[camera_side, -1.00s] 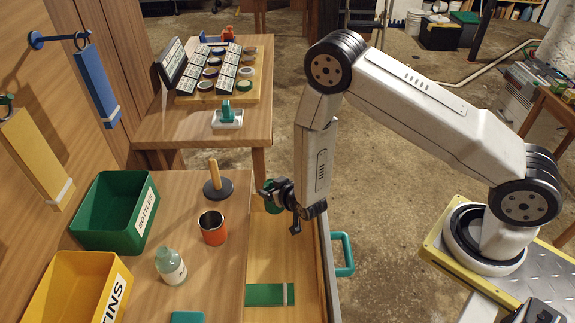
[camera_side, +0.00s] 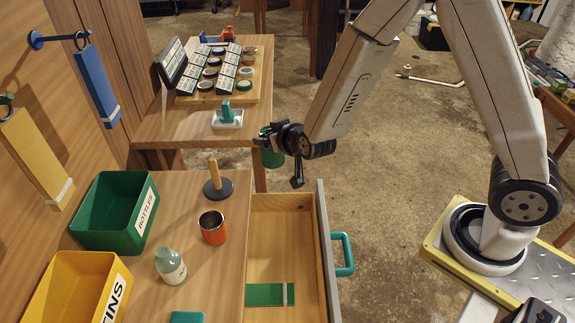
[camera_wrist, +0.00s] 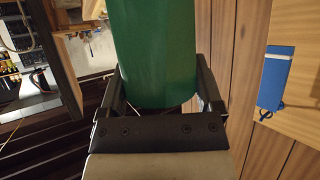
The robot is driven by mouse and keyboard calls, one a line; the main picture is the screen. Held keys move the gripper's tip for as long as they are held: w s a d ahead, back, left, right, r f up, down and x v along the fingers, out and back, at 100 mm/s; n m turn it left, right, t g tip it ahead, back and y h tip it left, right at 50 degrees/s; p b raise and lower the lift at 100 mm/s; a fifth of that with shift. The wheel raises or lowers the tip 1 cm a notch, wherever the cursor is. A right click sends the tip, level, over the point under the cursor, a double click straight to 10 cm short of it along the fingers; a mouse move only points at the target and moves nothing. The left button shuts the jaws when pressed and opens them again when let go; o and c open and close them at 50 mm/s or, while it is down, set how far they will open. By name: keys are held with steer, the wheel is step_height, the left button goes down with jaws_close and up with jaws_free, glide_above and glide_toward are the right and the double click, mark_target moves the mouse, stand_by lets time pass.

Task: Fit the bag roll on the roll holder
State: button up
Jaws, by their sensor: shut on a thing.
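My gripper (camera_side: 266,138) is shut on a green roll (camera_side: 271,152), which I take to be the bag roll. The roll hangs in the jaws above the far end of the open drawer. In the wrist view the roll (camera_wrist: 152,50) fills the space between the two fingers, and its far end is out of frame. The likely roll holder (camera_side: 213,170) is an upright wooden peg on a dark round base. It stands bare on the worktop, left of and nearer than my gripper. The roll and peg are apart.
An orange cup (camera_side: 213,229) and a bottle (camera_side: 171,266) stand in front of the peg. A green bin (camera_side: 105,238) and yellow bin (camera_side: 70,296) are at left. The open drawer (camera_side: 280,217) holds a green flat piece (camera_side: 264,295).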

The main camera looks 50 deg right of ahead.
step_height(320, 180, up, 8)
steer(key=shift+w+a+n+y, duration=1.55)
steer(key=shift+w+a, duration=0.6)
steer(key=shift+w, duration=1.6)
steer(key=shift+w+a+n+y, duration=1.55)
steer(key=shift+w+a, duration=0.55)
steer(key=shift+w, duration=1.65)
steer(key=shift+f, duration=2.45)
steer(key=shift+f+g, duration=0.1)
steer(key=shift+g, duration=0.2)
steer(key=shift+f, duration=2.3)
steer(key=shift+f, duration=2.05)
